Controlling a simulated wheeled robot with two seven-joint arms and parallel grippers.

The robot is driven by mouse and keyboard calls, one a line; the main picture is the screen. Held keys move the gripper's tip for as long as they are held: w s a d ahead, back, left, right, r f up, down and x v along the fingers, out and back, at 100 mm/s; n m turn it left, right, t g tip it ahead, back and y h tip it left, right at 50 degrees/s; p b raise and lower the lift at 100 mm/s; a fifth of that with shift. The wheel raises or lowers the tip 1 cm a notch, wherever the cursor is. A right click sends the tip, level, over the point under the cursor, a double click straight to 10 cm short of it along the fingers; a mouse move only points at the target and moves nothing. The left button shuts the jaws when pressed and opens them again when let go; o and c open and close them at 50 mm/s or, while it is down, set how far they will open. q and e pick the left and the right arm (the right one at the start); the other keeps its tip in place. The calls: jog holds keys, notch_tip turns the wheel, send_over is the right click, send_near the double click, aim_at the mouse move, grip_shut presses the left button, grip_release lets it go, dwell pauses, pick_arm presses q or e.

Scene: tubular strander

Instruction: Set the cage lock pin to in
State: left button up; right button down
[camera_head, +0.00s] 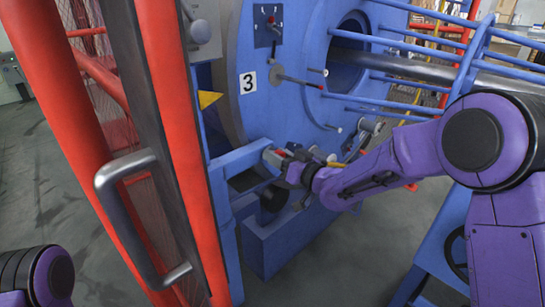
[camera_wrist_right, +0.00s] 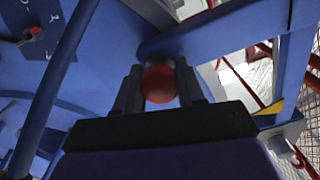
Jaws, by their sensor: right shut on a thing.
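A red ball knob (camera_wrist_right: 158,84), which looks like the handle of the cage lock pin, sits between the two dark fingers of my right gripper (camera_wrist_right: 160,88) in the wrist view. The gripper is shut on it. In the head view my right gripper (camera_head: 286,168) is at the blue bracket (camera_head: 242,157) low on the front of the big blue machine. A small red part shows by its fingertips there. The pin's shaft is hidden, so I cannot tell how deep it sits. My left gripper is out of view; only a piece of my left arm shows at bottom left.
A red-framed mesh guard door (camera_head: 182,150) with a grey handle (camera_head: 135,215) stands at the left, close by. The blue drum face (camera_head: 265,100) bears a "3" plate (camera_head: 248,82) and small levers. Blue rails (camera_head: 400,45) run to the upper right. Grey floor is clear below.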

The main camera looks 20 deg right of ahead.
jog(key=c, duration=0.7)
grip_release()
jog(key=shift+w+r, duration=0.15)
jog(key=shift+r, duration=0.1)
jog(key=shift+o, duration=0.2)
jog(key=shift+d, duration=0.1)
jog(key=v, duration=1)
jog(key=shift+s, duration=0.3)
